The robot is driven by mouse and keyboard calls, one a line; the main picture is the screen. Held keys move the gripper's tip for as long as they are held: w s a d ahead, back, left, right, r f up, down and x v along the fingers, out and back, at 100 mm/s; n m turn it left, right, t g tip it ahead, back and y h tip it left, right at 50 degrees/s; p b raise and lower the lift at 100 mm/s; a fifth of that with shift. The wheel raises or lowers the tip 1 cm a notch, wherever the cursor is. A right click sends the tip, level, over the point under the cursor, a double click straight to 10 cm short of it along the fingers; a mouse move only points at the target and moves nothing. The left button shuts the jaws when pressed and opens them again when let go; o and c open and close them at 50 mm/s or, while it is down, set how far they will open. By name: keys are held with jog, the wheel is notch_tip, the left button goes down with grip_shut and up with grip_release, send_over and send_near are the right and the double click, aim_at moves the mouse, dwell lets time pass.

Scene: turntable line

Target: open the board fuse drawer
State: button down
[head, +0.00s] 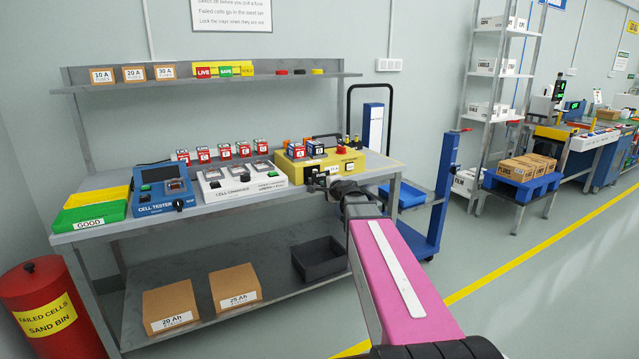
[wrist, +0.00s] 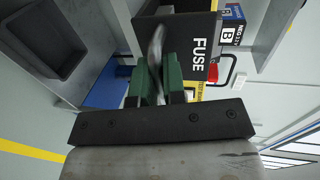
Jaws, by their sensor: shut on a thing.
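The yellow test board (head: 290,172) stands at the right end of the workbench, with cells and red and black buttons on top. The fuse drawer's black front (wrist: 200,60), lettered FUSE, shows in the wrist view, turned sideways. My gripper (wrist: 157,82) has green finger pads close together on a thin grey handle (wrist: 157,45) at that drawer front. In the head view my gripper (head: 322,182) is at the board's front face and hides most of the drawer. How far the drawer stands out I cannot tell.
A white cell condenser (head: 240,187) and a blue cell tester (head: 155,203) stand left of the board. A dark empty bin (head: 320,260) and cardboard boxes (head: 235,287) sit on the lower shelf. A blue trolley (head: 430,215) is right of the bench.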

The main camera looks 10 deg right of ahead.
jog(key=c, duration=1.2)
grip_release()
jog(key=shift+s, duration=0.1)
jog(key=v, duration=1)
jog(key=shift+s+d, duration=0.1)
jog(key=shift+s, duration=0.2)
